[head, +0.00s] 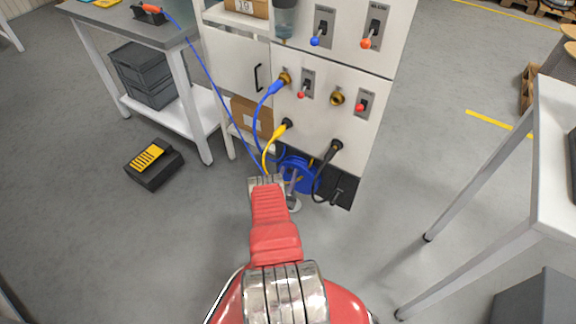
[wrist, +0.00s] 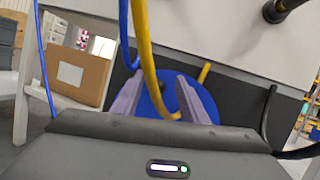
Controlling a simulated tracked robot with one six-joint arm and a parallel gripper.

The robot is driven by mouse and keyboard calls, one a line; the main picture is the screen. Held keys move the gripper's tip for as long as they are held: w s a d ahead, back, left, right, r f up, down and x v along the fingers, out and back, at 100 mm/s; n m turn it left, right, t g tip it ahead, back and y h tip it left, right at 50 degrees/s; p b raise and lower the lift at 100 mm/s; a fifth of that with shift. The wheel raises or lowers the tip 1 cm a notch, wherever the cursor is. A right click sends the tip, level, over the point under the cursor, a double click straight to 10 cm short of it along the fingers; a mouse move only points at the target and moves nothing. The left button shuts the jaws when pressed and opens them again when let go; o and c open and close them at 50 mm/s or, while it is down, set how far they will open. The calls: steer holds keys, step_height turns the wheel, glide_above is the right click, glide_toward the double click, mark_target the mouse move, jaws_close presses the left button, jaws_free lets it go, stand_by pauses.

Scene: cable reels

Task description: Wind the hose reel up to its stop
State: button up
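The blue hose reel (head: 302,175) sits low at the foot of the white panel cabinet (head: 335,110), partly hidden by my arm and cables. Its round blue face (wrist: 205,100) also shows in the wrist view, behind my fingers. A short yellow bar (wrist: 205,73) stands out at the reel's upper edge; I cannot tell if it is the crank handle. My gripper (wrist: 161,82) is open, fingers apart, pointing at the reel with nothing visibly held. A thin blue hose (head: 215,85) runs from an orange-tipped nozzle (head: 152,9) on the grey-topped table down toward the reel.
A blue plug cable (head: 257,120) and a yellow cable (head: 267,150) hang in front of the reel. A black cable (head: 325,170) loops at its right. A cardboard box (wrist: 75,72) is on the left. A white table (head: 555,150) stands right; floor between is clear.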

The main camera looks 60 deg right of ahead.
step_height(320, 180, up, 9)
steer(key=shift+f, duration=0.2)
stand_by(0.5)
steer(key=shift+c, duration=0.2)
